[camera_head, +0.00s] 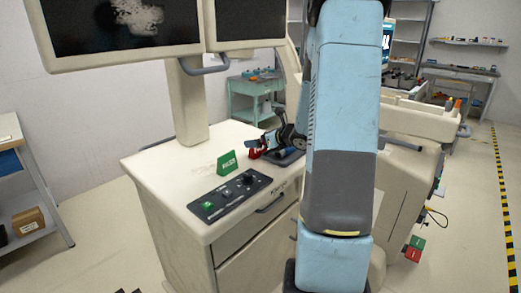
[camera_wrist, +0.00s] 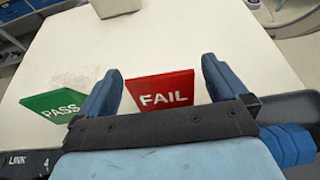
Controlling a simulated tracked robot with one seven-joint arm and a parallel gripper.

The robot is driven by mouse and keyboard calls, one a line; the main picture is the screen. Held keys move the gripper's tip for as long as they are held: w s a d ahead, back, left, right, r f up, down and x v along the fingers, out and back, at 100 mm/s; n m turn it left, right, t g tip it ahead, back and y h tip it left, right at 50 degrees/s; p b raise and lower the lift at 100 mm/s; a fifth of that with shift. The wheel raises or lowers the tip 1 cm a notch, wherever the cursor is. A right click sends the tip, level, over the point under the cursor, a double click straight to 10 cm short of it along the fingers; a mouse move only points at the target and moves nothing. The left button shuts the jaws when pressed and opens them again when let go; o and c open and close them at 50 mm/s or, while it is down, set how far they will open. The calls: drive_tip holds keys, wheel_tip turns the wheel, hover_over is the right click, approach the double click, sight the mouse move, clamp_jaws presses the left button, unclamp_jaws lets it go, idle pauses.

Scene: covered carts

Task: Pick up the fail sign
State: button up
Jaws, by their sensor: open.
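The red fail sign (camera_wrist: 160,91), with white FAIL lettering, stands on the white cart top in the wrist view. My gripper (camera_wrist: 160,70) is open, with one blue finger on each side of the sign. A gap shows beside the right finger, and the left finger is close to the sign's left edge; I cannot tell if they touch. The sign's lower edge is hidden by the gripper body. In the head view the fail sign (camera_head: 254,154) is a small red patch, partly covered by my gripper (camera_head: 256,144).
A green pass sign (camera_wrist: 52,106) stands just left of my left finger; it also shows in the head view (camera_head: 227,163). A black control panel (camera_head: 230,195) lies along the cart's front edge. A monitor post (camera_head: 189,105) rises behind. The cart top (camera_head: 165,163) is bare on the left.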

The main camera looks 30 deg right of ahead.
drive_tip(key=c, duration=0.9)
drive_tip(key=shift+c, duration=0.2)
